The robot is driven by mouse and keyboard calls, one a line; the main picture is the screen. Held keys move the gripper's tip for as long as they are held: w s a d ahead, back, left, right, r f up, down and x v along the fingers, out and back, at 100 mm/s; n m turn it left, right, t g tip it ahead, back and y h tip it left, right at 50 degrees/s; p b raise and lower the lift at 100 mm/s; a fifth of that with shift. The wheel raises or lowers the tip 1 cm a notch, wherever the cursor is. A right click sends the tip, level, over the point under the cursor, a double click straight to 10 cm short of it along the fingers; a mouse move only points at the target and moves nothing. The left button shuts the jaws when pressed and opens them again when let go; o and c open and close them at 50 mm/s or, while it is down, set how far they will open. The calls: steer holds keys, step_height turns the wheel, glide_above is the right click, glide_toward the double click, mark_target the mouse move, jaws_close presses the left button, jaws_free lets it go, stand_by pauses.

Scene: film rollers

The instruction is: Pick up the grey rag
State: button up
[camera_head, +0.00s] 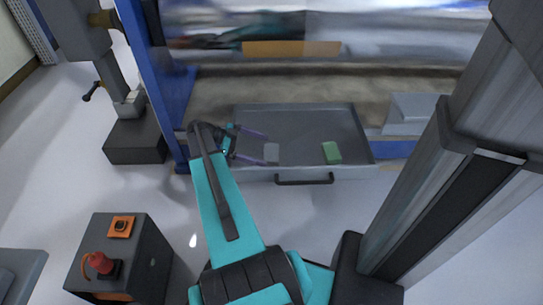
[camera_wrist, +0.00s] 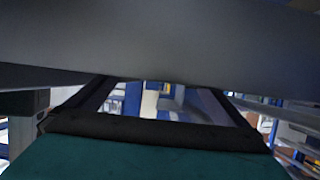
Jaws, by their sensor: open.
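My gripper (camera_head: 262,149) reaches in over the drawer's left side from the left. I cannot tell whether the lower finger touches the rag. Nothing shows held between the fingers. In the wrist view a large grey surface fills the top, and I cannot make out the rag there.
A green block (camera_head: 332,153) lies to the right in the same drawer. The drawer has a dark front handle (camera_head: 304,180). A blue post (camera_head: 152,75) stands left of it. A dark box with a red button (camera_head: 100,263) stands at the lower left.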

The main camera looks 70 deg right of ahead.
mark_target(272, 152)
steer(key=shift+b+x, duration=1.25)
steer(key=shift+x, duration=1.4)
steer(key=shift+w, duration=0.1)
steer(key=c, duration=1.1)
steer(key=shift+r, duration=0.1)
step_height(272, 152, up, 10)
steer(key=p, duration=0.3)
steer(key=shift+p, duration=0.35)
